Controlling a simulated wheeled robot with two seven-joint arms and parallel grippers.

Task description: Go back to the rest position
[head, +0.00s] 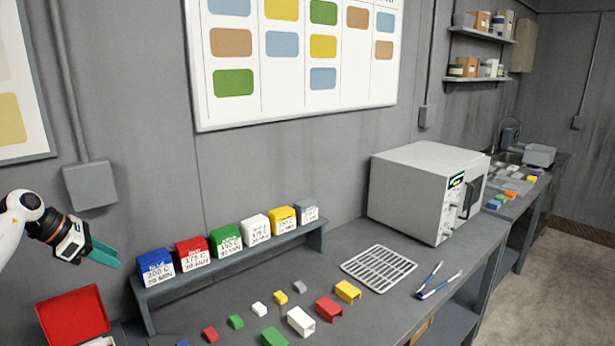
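My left gripper (105,253) comes in from the left edge, with teal fingers pointing right and slightly down. It is in the air, left of the blue box on the raised shelf and above the open red case. The fingers show nearly edge-on and overlap, so the gap between them is hidden. I see nothing hanging from them. My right gripper is not in the head view.
A raised shelf (230,262) bears several labelled boxes, from blue (156,267) to grey. Several small coloured blocks and a wire rack (379,268) lie on the bench. A white oven (412,190) stands at right, tongs (438,281) before it. An open red case (73,316) stands lower left.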

